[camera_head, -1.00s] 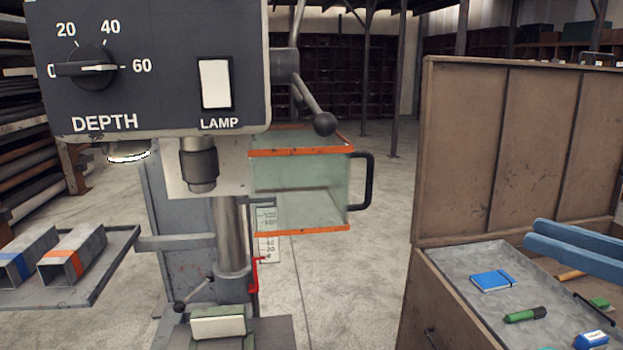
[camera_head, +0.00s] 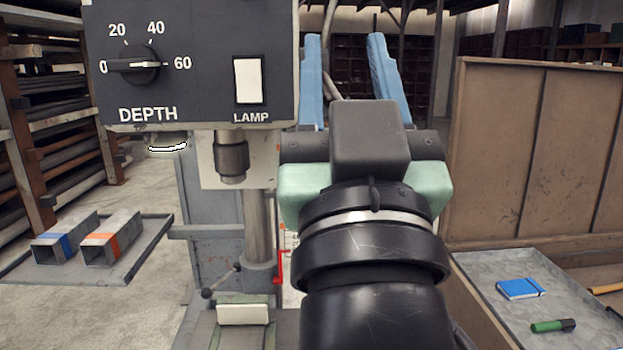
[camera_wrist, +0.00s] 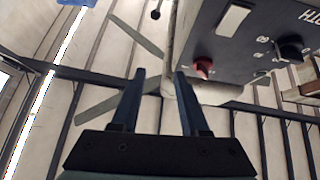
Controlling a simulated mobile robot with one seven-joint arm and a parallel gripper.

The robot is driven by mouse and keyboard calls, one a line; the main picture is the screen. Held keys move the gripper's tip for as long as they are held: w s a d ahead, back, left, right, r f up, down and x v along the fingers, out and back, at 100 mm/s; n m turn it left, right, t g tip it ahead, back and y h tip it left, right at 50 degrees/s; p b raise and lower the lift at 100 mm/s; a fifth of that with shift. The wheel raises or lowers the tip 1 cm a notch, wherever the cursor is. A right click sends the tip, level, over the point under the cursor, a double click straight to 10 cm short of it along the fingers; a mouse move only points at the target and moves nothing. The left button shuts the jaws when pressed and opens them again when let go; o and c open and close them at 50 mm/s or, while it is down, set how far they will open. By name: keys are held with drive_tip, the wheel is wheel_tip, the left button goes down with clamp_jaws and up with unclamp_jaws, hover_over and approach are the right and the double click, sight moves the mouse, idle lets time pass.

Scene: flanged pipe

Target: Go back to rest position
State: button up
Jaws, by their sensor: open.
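My gripper (camera_head: 350,80) stands upright in the middle of the head view, its two blue fingers spread apart with nothing between them. My black wrist fills the lower middle. In the wrist view my gripper (camera_wrist: 160,95) also shows open and empty, with its fingers pointing up toward the ceiling. The drill press head (camera_head: 190,60) is just left of my gripper in the head view. It carries a depth knob and a white lamp switch. The wrist view shows the press housing (camera_wrist: 240,50) from below, close to the right finger. My arm hides the area where the clear guard was.
A tray (camera_head: 140,265) with two square tubes, one blue-banded and one orange-banded, stands at the left. At the right is an open brown chest (camera_head: 530,150). Its grey tray (camera_head: 490,290) holds a blue notebook (camera_head: 520,289) and a green marker (camera_head: 553,325).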

drive_tip(key=s+a+r+t, duration=0.2)
drive_tip(key=s+a+r, duration=0.1)
drive_tip(key=s, duration=0.2)
wheel_tip(320, 180, up, 14)
drive_tip(key=p, duration=1.4)
drive_tip(key=shift+s+d, duration=0.15)
drive_tip(key=shift+d, duration=0.05)
